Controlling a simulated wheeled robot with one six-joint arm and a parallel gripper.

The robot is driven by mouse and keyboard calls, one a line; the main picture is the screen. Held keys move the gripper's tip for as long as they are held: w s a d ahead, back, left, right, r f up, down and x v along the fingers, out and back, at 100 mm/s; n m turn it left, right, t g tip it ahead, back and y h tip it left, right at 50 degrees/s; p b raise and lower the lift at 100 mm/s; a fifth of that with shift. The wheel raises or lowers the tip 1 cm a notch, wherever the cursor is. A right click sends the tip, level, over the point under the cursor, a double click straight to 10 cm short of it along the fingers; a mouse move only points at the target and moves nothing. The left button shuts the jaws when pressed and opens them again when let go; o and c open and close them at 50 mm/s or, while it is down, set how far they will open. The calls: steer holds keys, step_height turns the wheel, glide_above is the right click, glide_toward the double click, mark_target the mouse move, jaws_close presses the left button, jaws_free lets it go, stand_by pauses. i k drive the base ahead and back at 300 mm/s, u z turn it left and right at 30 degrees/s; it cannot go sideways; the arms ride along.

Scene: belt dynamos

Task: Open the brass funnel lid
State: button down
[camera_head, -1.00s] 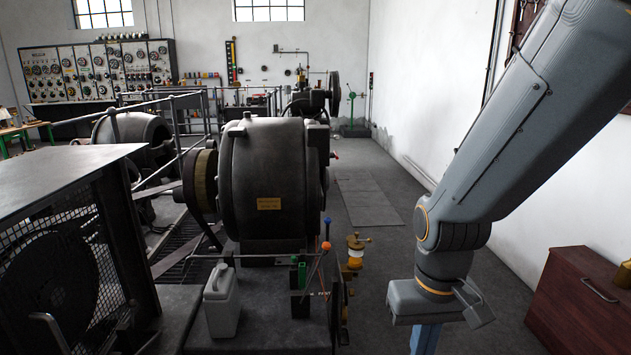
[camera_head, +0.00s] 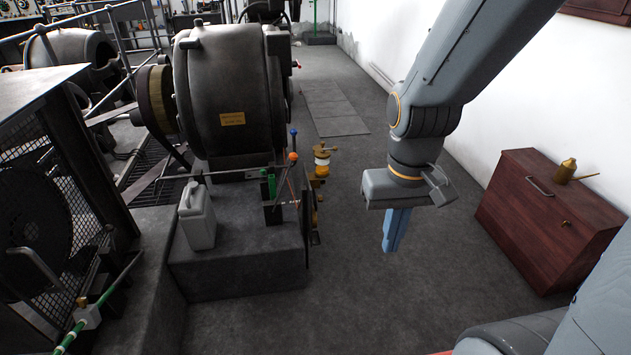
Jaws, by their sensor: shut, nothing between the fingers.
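A small brass fitting with a pale band (camera_head: 321,165) stands at the right side of the dark machine's plinth. Its brass funnel top (camera_head: 323,150) has a short arm sticking out to the right. The lid is too small for me to tell whether it is open or closed. My gripper (camera_head: 390,248) hangs pointing down, to the right of the fitting and apart from it, over the floor. Its blue fingers are together and hold nothing.
The big dark dynamo (camera_head: 232,95) stands on a plinth (camera_head: 235,265). Levers with blue and orange knobs (camera_head: 293,156) rise beside the fitting. A white jug (camera_head: 196,215) stands left. A reddish chest (camera_head: 545,215) bears a brass oil can (camera_head: 567,171). Floor between is clear.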

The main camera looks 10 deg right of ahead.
mark_target(319, 146)
steer(key=i, duration=1.1)
steer(key=u, duration=0.1)
